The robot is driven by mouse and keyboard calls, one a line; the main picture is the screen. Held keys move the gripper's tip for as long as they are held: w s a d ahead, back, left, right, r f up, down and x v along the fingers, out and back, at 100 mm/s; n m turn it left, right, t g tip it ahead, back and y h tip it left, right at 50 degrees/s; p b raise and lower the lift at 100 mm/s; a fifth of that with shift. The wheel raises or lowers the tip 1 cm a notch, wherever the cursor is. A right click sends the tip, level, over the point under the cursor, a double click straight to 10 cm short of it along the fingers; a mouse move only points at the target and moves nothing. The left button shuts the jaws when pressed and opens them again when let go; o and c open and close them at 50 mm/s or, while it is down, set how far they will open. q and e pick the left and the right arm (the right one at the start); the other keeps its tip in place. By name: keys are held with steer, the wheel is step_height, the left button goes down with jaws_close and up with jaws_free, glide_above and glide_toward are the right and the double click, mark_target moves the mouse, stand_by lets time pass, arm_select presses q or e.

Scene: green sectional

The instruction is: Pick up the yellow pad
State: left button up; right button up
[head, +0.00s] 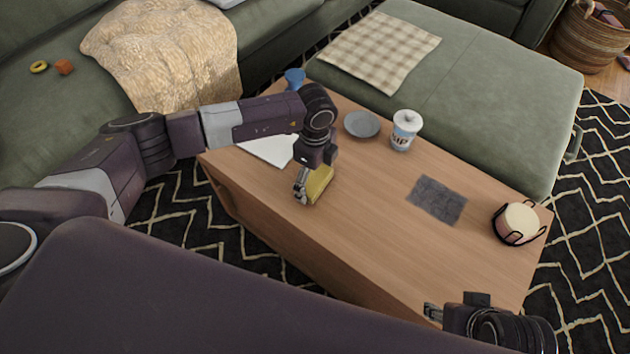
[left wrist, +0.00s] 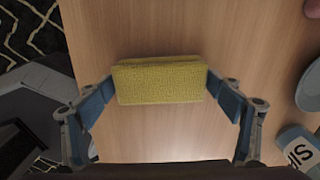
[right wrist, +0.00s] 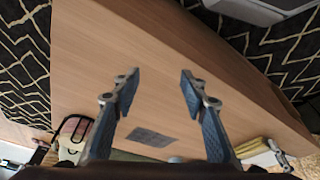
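The yellow pad (head: 320,184) is a small block at the wooden coffee table's left part, partly hidden by my left gripper (head: 302,188) in the head view. In the left wrist view the pad (left wrist: 160,80) spans the gap between the fingers of my left gripper (left wrist: 160,84). The fingertips meet its two short ends, so the gripper is shut on it. I cannot tell whether the pad is clear of the table top. My right gripper (right wrist: 160,76) is open and empty over the table, and in the head view it (head: 432,312) shows near the table's front edge.
On the table (head: 350,230) are a white paper (head: 268,151), blue cup (head: 294,78), grey plate (head: 362,124), white jar (head: 404,130), grey cloth (head: 437,199) and candle in a black holder (head: 519,222). A green ottoman (head: 480,90) and sofa stand behind. The table's middle is clear.

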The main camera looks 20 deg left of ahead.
mark_target(315, 179)
arm_select(q)
steer(key=c, duration=0.6)
steer(key=shift+o, duration=0.2)
steer(key=shift+r, duration=0.4)
arm_select(e)
steer(key=shift+r, duration=0.15)
arm_select(q)
step_height(315, 179, up, 5)
steer(key=shift+p, duration=0.8)
arm_select(e)
steer(key=shift+r, duration=0.65)
arm_select(q)
steer(key=shift+r+p, duration=0.35)
steer(key=shift+r, duration=1.8)
arm_select(e)
steer(key=shift+x, duration=2)
